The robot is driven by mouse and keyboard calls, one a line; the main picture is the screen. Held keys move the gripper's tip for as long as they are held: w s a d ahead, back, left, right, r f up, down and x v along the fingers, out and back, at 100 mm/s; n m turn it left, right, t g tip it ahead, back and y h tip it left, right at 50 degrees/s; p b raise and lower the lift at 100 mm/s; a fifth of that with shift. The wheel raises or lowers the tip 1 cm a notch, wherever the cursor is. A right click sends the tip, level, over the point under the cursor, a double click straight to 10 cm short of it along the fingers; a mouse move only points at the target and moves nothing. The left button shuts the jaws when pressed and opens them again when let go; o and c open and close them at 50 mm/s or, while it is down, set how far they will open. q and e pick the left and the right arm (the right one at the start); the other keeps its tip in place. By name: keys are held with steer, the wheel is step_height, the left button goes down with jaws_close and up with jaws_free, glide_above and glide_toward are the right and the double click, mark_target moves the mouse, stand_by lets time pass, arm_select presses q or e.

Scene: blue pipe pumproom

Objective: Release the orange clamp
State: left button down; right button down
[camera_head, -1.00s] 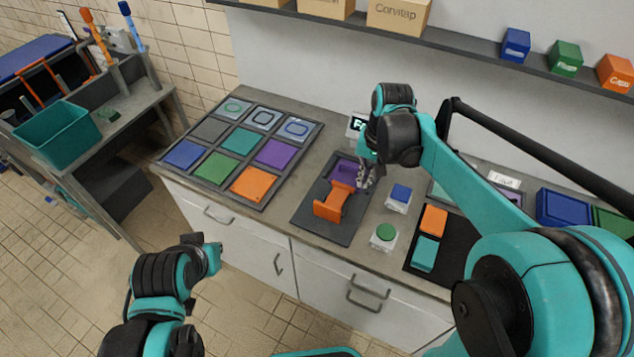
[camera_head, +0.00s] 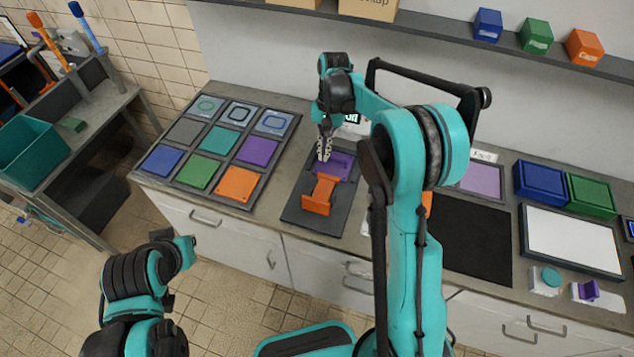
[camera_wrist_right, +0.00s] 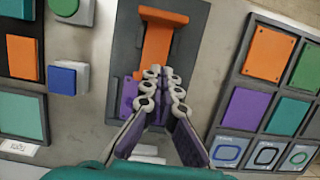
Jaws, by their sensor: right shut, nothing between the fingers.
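The orange clamp (camera_head: 318,196) lies on a dark plate (camera_head: 296,213) on the counter, in front of a purple piece (camera_head: 343,164). In the right wrist view, the orange clamp (camera_wrist_right: 158,42) is just beyond my fingertips, and the purple piece (camera_wrist_right: 128,97) is partly hidden by my fingers. My right gripper (camera_head: 324,156) is shut and empty at the purple piece, behind the orange clamp. The fingers also show in the right wrist view (camera_wrist_right: 163,76); I cannot tell whether they touch anything. Part of my left arm shows at lower left, but no left fingers are visible.
A tray of coloured tiles (camera_head: 222,155) lies left of the plate. A blue button (camera_wrist_right: 65,79) and a green button (camera_wrist_right: 70,10) stand beside the plate, hidden by my right arm in the head view. A shelf (camera_head: 450,45) with small boxes runs above.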

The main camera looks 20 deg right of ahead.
steer(key=b, duration=0.2)
glide_above(321, 191)
step_height(321, 191, down, 10)
steer(key=shift+f, duration=0.1)
steer(key=s+a, duration=0.2)
steer(key=s, duration=0.1)
steer(key=shift+r+b, duration=0.3)
steer(key=shift+r, duration=0.05)
steer(key=shift+s+a, duration=0.1)
steer(key=s+a, duration=0.2)
steer(key=s, duration=0.1)
steer(key=s+a, duration=0.1)
steer(key=shift+s+b, duration=0.2)
steer(key=shift+b, duration=0.15)
steer(key=shift+w+d, duration=0.1)
